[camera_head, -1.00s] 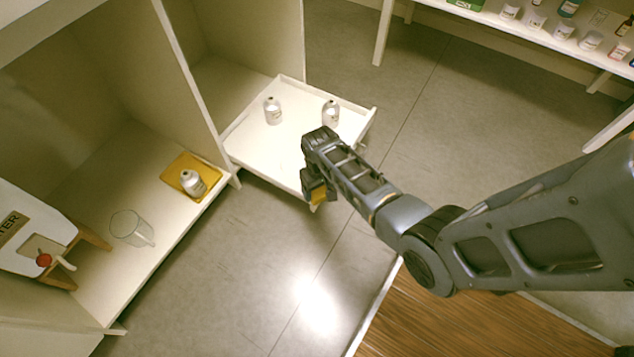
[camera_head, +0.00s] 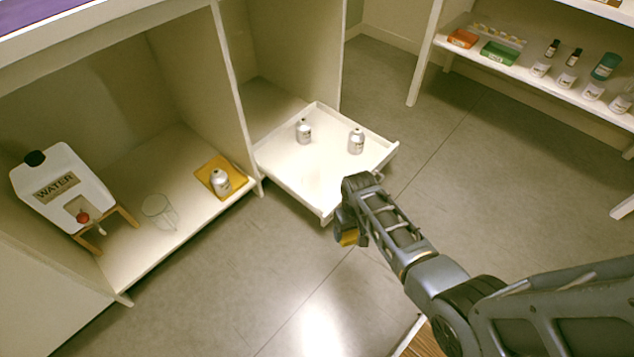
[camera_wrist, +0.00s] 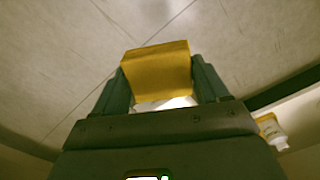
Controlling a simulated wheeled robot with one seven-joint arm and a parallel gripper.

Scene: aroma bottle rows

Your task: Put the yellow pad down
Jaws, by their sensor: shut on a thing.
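The yellow pad (camera_wrist: 158,72) is between the two fingers of my gripper (camera_wrist: 160,85) in the wrist view, with grey floor behind it. In the head view my gripper (camera_head: 350,232) hangs just in front of the pulled-out white drawer (camera_head: 322,206), and a small part of the yellow pad (camera_head: 349,238) shows below it. My gripper is shut on the pad. Another flat yellow pad (camera_head: 238,166) lies on the cabinet shelf at left, with a silver-white bottle (camera_head: 220,182) standing on it.
Two bottles (camera_head: 304,131) (camera_head: 356,141) stand upright in the drawer; its front part is bare. A clear glass mug (camera_head: 160,211) and a water dispenser (camera_head: 62,190) are on the cabinet shelf (camera_head: 150,250). A rack (camera_head: 520,75) with bottles stands at upper right. Open floor (camera_head: 300,280) lies in front.

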